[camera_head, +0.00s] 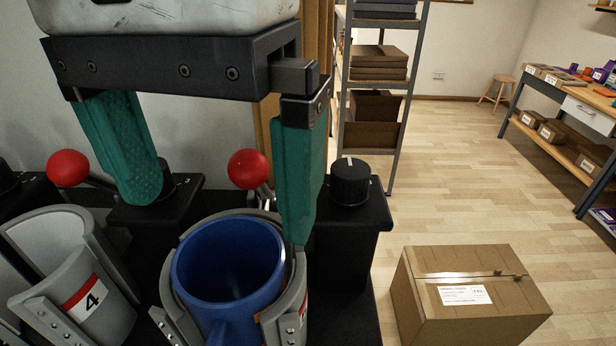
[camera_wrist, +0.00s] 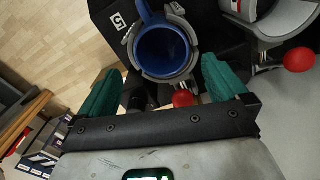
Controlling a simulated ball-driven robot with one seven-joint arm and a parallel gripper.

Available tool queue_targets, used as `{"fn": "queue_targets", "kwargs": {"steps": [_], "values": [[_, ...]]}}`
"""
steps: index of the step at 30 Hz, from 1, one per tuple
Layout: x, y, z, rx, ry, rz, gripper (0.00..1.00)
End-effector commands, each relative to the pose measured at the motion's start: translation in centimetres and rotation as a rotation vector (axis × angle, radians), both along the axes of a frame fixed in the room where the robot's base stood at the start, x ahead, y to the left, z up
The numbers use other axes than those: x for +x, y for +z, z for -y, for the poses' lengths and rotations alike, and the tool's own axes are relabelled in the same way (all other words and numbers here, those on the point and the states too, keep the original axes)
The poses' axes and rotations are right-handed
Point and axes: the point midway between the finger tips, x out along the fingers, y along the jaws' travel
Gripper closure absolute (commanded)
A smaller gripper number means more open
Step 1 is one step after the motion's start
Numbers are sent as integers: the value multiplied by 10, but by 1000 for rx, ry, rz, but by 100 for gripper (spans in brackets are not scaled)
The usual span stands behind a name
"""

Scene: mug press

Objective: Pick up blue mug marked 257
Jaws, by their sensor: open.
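The blue mug (camera_head: 225,262) sits upright in a grey curved press cradle (camera_head: 180,310) at the lower middle of the head view. It also shows in the wrist view (camera_wrist: 163,52), with its handle pointing to the upper left there. No 257 marking can be read. My gripper (camera_head: 221,215) is open and empty, with two teal fingers. In the head view the fingers hang above and behind the mug's rim, and the right one overlaps its edge. In the wrist view my gripper (camera_wrist: 159,78) has its fingers either side below the mug, not visibly around it.
A red knob lever (camera_head: 248,169) and a black knob (camera_head: 350,182) stand near the fingers. A neighbouring grey cradle marked 4 (camera_head: 90,298) and another red knob (camera_head: 68,168) are at left. A cardboard box (camera_head: 470,300) is on the floor at right. Open floor lies beyond.

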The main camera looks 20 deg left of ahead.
Motion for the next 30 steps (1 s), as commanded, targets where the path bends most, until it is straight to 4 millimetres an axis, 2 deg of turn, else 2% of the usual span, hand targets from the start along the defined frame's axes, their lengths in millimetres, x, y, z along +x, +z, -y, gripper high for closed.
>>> {"fn": "queue_targets", "kwargs": {"steps": [4, 12, 21, 30], "values": [[0, -11, 0, 0, 0, -3, 0], [0, -47, -2, 1, 1, -3, 0], [0, -53, -2, 2, 0, -1, 0], [0, -53, -2, 2, 0, -1, 28]]}}
